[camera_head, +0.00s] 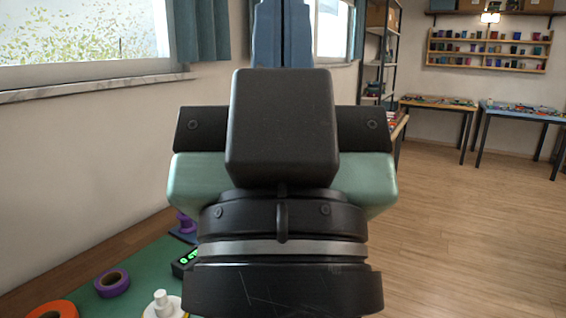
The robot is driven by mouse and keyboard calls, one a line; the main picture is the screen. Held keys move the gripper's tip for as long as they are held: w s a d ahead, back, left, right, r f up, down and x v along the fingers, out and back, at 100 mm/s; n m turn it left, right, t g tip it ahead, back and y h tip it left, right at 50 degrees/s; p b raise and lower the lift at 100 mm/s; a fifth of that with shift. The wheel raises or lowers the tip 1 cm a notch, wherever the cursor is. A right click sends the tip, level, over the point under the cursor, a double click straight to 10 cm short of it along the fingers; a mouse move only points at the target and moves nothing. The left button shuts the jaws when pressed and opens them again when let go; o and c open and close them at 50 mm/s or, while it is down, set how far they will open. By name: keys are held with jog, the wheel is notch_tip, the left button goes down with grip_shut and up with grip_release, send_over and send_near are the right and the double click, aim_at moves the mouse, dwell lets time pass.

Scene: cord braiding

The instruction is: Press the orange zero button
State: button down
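The orange zero button does not show in this view. A small black device with green lit digits (186,261) lies on the green mat (142,262) at the lower left, and my wrist hides its right part. My gripper (283,8) fills the middle of the view, seen from behind. Its two blue fingers point up, close together with a dark strip between them, and their tips reach the top edge. I cannot tell whether they touch. The gripper appears above and beyond the device, and nothing held is visible.
A purple ring (112,283), an orange ring (53,311) and a white knobbed piece (162,304) lie on the mat. A purple spool (185,224) stands behind the device. A wall with a window (80,35) is left. Open wooden floor (460,240) is right, with tables behind.

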notch_tip(320, 180, up, 15)
jog(key=p, duration=1.2)
